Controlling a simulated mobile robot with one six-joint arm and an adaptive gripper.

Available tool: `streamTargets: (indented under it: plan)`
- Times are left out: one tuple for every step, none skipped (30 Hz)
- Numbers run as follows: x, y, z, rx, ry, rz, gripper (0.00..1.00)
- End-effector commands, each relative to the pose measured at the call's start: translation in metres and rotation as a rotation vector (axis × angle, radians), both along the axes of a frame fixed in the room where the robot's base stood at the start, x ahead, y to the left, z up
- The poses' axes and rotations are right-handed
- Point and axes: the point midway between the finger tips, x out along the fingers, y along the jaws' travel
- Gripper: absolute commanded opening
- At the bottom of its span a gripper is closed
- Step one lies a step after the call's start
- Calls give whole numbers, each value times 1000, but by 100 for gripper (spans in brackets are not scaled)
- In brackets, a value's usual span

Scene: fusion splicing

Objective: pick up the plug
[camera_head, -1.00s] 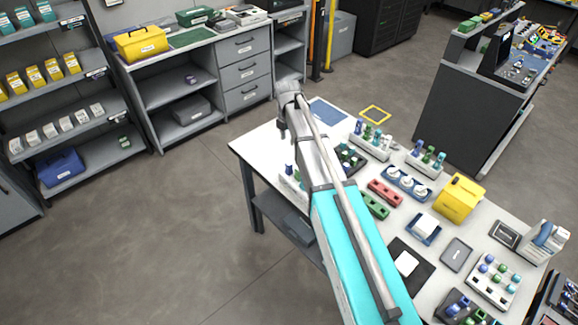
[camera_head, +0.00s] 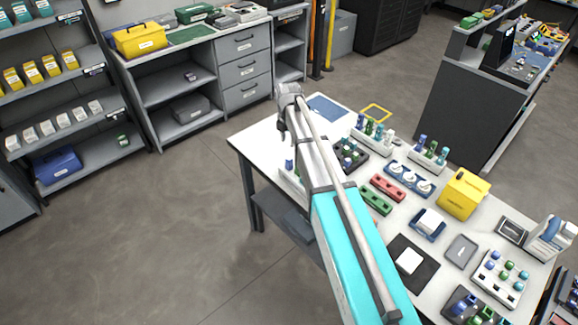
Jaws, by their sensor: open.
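My gripper (camera_head: 282,136) hangs at the far end of my arm, over the back left part of the white table (camera_head: 262,140). It is small in this view, and nothing shows held in it. I cannot tell which piece is the plug. Small blue, green and teal pieces stand upright in a rack at the back (camera_head: 372,140) and in a second rack to its right (camera_head: 428,157). A dark tray (camera_head: 352,152) with small pieces lies just right of my arm. A pale rack (camera_head: 290,176) with a blue piece is partly hidden behind my arm.
A red block (camera_head: 388,187), a green block (camera_head: 375,200), a blue holder with white rolls (camera_head: 408,180) and a yellow box (camera_head: 463,194) crowd the table. A blue mat (camera_head: 327,108) lies at the back. The table's back left corner is bare.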

Motion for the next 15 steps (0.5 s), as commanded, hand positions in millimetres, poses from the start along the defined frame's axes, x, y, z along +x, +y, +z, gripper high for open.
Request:
streamTargets:
  plan:
    - [0,0,-8,0,0,0,49]
    - [0,0,-10,0,0,0,49]
    - [0,0,-14,0,0,0,49]
    - [0,0,-16,0,0,0,49]
    - [0,0,-18,0,0,0,49]
    - [0,0,-21,0,0,0,49]
    - [0,0,-24,0,0,0,49]
    - [0,0,-26,0,0,0,49]
    - [0,0,-29,0,0,0,49]
    - [0,0,-31,0,0,0,49]
    - [0,0,-34,0,0,0,49]
    - [0,0,-36,0,0,0,49]
    - [0,0,-38,0,0,0,49]
    - [0,0,-40,0,0,0,49]
    - [0,0,-42,0,0,0,49]
